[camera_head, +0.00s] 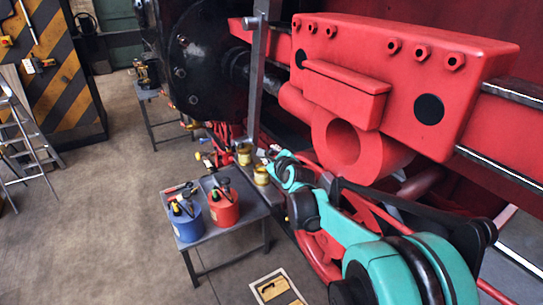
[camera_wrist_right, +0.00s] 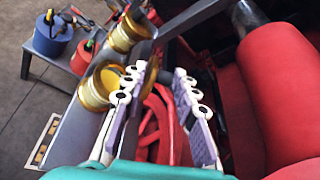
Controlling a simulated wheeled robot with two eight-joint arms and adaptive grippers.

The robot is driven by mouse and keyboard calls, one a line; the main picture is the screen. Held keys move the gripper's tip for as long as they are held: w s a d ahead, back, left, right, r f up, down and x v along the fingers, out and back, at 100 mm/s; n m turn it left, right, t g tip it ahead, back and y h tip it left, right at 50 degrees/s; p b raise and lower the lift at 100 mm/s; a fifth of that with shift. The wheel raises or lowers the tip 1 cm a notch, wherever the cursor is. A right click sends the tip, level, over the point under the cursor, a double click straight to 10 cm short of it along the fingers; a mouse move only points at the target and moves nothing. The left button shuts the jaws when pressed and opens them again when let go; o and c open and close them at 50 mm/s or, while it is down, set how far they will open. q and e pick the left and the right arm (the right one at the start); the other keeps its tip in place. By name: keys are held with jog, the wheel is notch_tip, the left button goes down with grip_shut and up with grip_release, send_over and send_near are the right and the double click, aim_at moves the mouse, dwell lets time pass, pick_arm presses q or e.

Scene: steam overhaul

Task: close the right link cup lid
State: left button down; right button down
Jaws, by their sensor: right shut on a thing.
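Two brass link cups stand on the grey rod beside the red engine. The right cup (camera_head: 261,175) is the nearer one, and in the right wrist view it (camera_wrist_right: 96,88) is open, with a yellow inside. The other cup (camera_head: 244,154) stands behind it and also shows in the right wrist view (camera_wrist_right: 127,33). My right gripper (camera_head: 277,158) is right beside the nearer cup; its fingers (camera_wrist_right: 158,105) are spread around a brass lid edge (camera_wrist_right: 151,73), partly hidden by the left finger. Its exact contact is hard to see. My left gripper is not in view.
A grey table (camera_head: 237,228) with a blue can (camera_head: 187,221) and a red can (camera_head: 223,207) stands left of the cups. A red engine block (camera_head: 400,60) closes off the right. A grey upright bar (camera_head: 258,80) rises behind the cups. Open floor lies left.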

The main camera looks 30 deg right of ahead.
jog(key=c, duration=1.3)
grip_release()
jog(key=shift+d, duration=0.15)
jog(key=shift+c, duration=0.2)
jog(key=v, duration=1.2)
